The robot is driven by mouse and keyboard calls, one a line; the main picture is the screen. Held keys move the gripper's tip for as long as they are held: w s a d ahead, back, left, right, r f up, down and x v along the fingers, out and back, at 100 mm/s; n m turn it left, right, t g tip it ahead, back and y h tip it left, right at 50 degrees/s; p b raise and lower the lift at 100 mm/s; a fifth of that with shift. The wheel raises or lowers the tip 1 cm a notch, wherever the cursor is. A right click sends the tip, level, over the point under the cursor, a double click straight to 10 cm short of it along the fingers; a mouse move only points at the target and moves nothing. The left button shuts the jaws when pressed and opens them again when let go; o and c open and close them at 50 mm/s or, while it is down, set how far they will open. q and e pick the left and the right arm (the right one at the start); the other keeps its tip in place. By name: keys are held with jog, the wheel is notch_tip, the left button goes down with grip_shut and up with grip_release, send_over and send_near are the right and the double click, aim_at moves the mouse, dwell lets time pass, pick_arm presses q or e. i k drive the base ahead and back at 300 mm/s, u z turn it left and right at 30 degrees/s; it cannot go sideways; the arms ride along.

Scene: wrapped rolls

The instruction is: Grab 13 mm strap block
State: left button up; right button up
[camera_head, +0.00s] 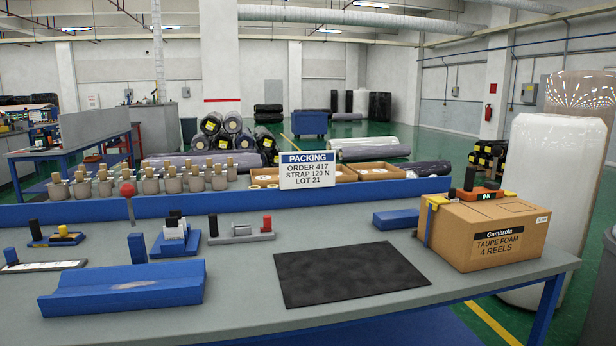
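No label reading 13 mm is legible, so I cannot tell which piece is the strap block. Candidates on the grey bench (235,290) include a blue stand (174,245) with white and black pieces, and a grey bar (242,238) with a black post at its left and a red-topped post at its right. A small blue base (55,240) with black and yellow parts lies at the far left. A plain blue block (395,218) lies left of the carton. Neither of my grippers is in view.
A blue cradle (125,290) lies front left, a black mat (345,273) in the middle. A carton (487,232) with an orange strap tool (480,193) stands at right. A blue rail (240,203) runs along the back below a packing sign (307,170).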

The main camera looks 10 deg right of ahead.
aim_at(452, 194)
jog(key=z, duration=0.25)
jog(key=k, duration=0.3)
jog(key=z, duration=2.7)
jog(key=i, duration=0.15)
jog(key=u, duration=1.8)
jog(key=i, duration=0.9)
jog(key=u, duration=0.7)
